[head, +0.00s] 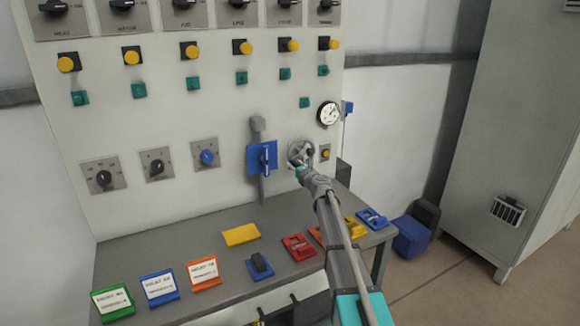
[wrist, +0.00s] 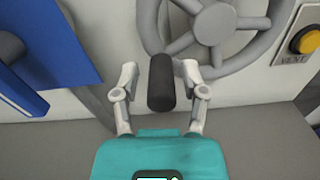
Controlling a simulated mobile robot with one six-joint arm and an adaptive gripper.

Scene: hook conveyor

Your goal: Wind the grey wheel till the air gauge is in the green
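The grey wheel (head: 300,151) is mounted on the panel's right side. In the wrist view the wheel (wrist: 215,22) shows its hub, spokes and lower rim, with a black handle (wrist: 160,84) sticking out from its lower left. My gripper (wrist: 159,74) has one finger on each side of this handle, with small gaps showing, so it looks open around it. In the head view my gripper (head: 302,170) is in front of the wheel and hides its lower part. The round white air gauge (head: 329,113) is just above and right of the wheel; its needle is too small to read.
A blue switch (head: 262,158) with a lever stands left of the wheel. A yellow button (head: 325,152) is close on its right. The grey bench (head: 210,240) below holds coloured switches and several labelled cards. A grey cabinet (head: 515,130) stands at the right.

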